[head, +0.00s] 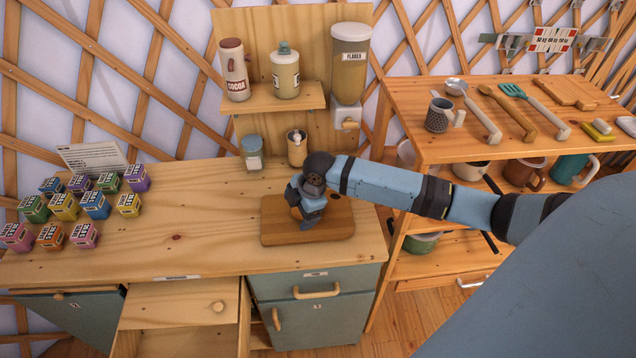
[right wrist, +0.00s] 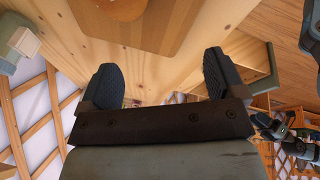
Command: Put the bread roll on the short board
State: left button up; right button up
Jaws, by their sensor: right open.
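A brown wooden board (head: 275,228) lies on the counter; it also shows in the right wrist view (right wrist: 185,22). A rounded tan-brown thing, likely the bread roll (right wrist: 122,8), is on the board, cut off at the top of the right wrist view. In the head view my right gripper and wrist mostly hide it. My right gripper (head: 310,216) is over the board, pointing down. In the right wrist view its two fingers (right wrist: 163,80) are apart with nothing between them.
Several coloured boxes (head: 64,206) stand at the counter's left. A glass jar (head: 251,153) and a wooden cup (head: 297,148) stand behind the board, below a small shelf (head: 275,97) with canisters. A drawer (head: 180,303) is open. A mug (head: 440,115) and utensils are on the right shelf top.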

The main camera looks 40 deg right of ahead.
jog(key=s+a+f+m, duration=0.1)
jog(key=s+a+f, duration=0.1)
jog(key=s+a+f+m+t+y, duration=0.1)
jog(key=a, duration=0.2)
jog(key=s+a+f+m+t, duration=0.1)
jog(key=s+a+f, duration=0.1)
jog(key=a, duration=0.1)
jog(key=shift+s+f+y, duration=0.3)
jog(key=s+a+f+m+t, duration=0.1)
jog(key=s+a+m+t, duration=0.1)
jog(key=s+m, duration=0.3)
jog(key=s+a+f+m+t+h, duration=0.1)
jog(key=s+m, duration=0.5)
jog(key=s, duration=0.6)
jog(key=f+t, duration=0.1)
jog(key=t, duration=0.1)
jog(key=shift+s+a+t, duration=0.35)
jog(key=shift+s+t, duration=0.05)
jog(key=shift+f, duration=0.1)
